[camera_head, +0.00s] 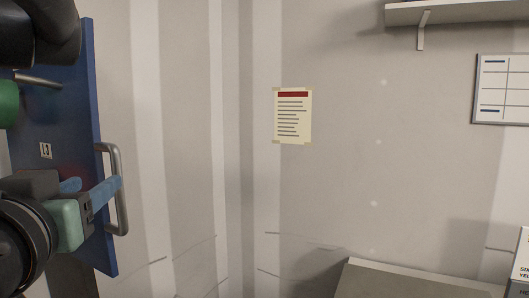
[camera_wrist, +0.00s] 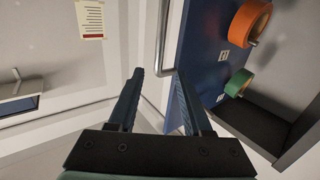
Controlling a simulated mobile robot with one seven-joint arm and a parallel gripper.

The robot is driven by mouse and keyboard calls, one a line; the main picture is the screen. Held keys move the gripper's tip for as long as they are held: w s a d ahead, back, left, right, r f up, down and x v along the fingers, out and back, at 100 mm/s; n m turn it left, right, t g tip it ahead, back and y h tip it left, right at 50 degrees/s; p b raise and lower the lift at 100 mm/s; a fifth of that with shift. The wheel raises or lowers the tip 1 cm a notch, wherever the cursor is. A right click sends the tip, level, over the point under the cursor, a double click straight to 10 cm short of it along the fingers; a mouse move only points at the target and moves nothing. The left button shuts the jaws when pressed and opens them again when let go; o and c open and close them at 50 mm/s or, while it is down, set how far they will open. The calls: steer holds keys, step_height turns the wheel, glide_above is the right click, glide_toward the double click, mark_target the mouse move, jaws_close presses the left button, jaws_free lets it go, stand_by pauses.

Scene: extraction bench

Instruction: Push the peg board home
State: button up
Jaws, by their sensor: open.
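The peg board is a blue upright panel (camera_head: 88,70) at the left of the head view, seen nearly along its face. A grey bar handle (camera_head: 124,208) stands on its edge. In the wrist view the blue board (camera_wrist: 200,45) is right of centre, with the handle (camera_wrist: 163,38) beside it. My gripper (camera_head: 100,184) is open at the handle; one finger overlaps the bar in the head view. In the wrist view my open gripper (camera_wrist: 157,73) points towards the handle's lower end. I cannot tell whether the fingers touch it.
An orange roll (camera_wrist: 248,22) and a green roll (camera_wrist: 238,83) hang on the board's pegs. A dark recess (camera_wrist: 262,118) with a pale frame lies beside the board. A notice (camera_head: 293,115) is on the wall. A grey-topped surface (camera_head: 400,282) stands at lower right.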

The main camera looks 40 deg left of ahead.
mark_target(114, 165)
steer(key=shift+m+t, duration=0.4)
steer(key=p+x, duration=0.2)
steer(key=x, duration=0.3)
steer(key=p+x, duration=0.3)
steer(key=x, duration=0.3)
steer(key=shift+a+r, duration=0.15)
steer(key=shift+r, duration=0.05)
steer(key=shift+x, duration=0.8)
steer(key=shift+f, duration=0.1)
jaws_close()
